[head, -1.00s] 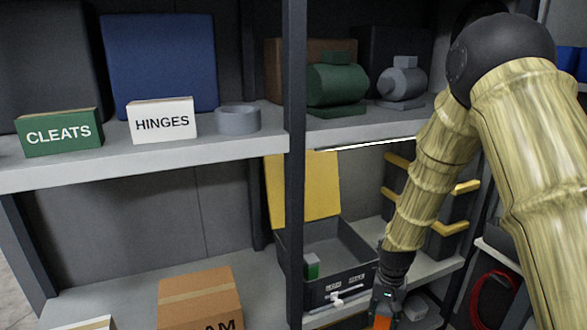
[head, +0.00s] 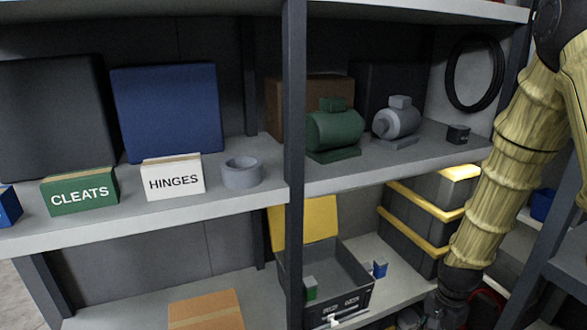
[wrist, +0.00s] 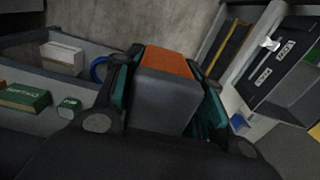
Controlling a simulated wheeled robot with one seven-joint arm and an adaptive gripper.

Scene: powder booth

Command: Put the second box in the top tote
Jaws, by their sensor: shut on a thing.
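My gripper (wrist: 168,85) is shut on a grey box with an orange face (wrist: 165,95), held between its teal fingers in the wrist view. In the head view my gripper is at the lower right, and the held box cannot be made out. An open dark tote (head: 367,300) with a raised yellow lid (head: 305,225) stands on the lower shelf, left of my gripper. A small green block (head: 310,290) is inside it. Its labelled front also shows in the wrist view (wrist: 262,75). Dark totes with yellow edges (head: 415,215) are stacked right of it, behind my arm.
A green CLEATS box (head: 80,192), a white HINGES box (head: 173,180) and a grey ring (head: 241,173) sit on the upper shelf. A dark post (head: 294,150) divides the shelves. A blue block (head: 380,268) lies beside the open tote. A cardboard box (head: 205,310) stands lower left.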

